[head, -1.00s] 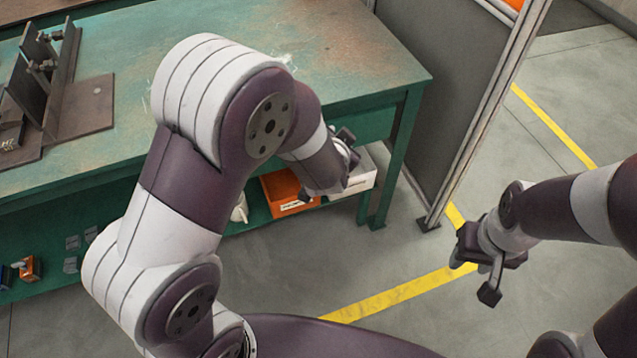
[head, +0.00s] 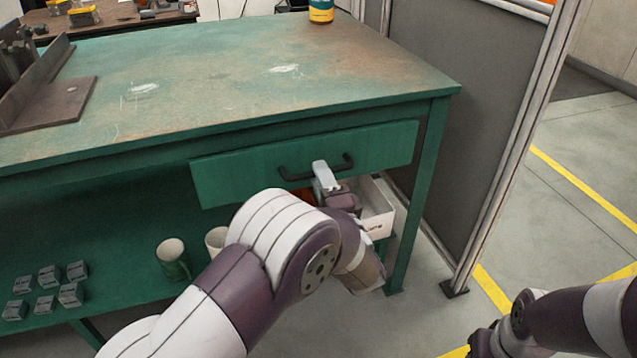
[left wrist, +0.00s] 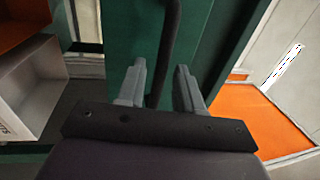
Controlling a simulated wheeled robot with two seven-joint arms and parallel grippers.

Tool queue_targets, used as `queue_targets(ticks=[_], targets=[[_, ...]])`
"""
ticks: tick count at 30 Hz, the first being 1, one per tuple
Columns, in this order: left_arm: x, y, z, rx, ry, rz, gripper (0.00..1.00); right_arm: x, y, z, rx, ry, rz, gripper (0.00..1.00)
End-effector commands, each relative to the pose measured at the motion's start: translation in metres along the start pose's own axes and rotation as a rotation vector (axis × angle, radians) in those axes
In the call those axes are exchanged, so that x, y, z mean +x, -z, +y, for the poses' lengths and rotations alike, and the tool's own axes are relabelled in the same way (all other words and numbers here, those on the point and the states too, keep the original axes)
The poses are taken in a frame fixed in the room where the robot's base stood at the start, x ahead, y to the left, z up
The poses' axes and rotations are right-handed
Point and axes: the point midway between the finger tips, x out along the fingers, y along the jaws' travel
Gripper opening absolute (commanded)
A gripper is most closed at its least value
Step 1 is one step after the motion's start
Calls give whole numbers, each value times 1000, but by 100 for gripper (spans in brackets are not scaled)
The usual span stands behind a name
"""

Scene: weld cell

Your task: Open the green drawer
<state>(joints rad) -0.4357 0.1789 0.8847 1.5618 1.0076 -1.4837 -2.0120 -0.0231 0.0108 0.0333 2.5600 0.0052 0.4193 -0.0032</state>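The green drawer (head: 240,176) is under the right part of the green workbench, and its front looks closed against the bench. Its dark bar handle (head: 296,175) also shows in the left wrist view (left wrist: 168,45). My left gripper (head: 322,170) is at the handle's right half. In the left wrist view my left gripper's (left wrist: 160,78) fingers are apart, one on each side of the bar, with gaps visible.
A white bin (head: 377,212) stands on the shelf below the drawer, beside my left forearm. Mugs (head: 173,260) and several small grey blocks (head: 70,294) are on the shelf. A grey partition (head: 460,130) stands right of the bench. The floor before it is clear.

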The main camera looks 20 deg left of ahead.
Motion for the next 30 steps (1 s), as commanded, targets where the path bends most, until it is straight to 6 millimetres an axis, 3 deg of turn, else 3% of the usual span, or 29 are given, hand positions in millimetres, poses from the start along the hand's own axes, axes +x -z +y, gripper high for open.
queue_targets(ticks=[6,15,18,19,30], targets=[[19,0,1,-1,0,0,36,10,-1,0,0,0,0,43],[21,0,0,0,-1,1,36,9,-1,0,0,0,0,43],[21,0,0,-1,-1,1,3,9,-1,0,0,0,0,43],[21,0,0,-1,-1,1,0,9,-1,0,0,0,0,43],[21,0,-3,1,-3,1,0,-2,0,0,0,0,0,43]])
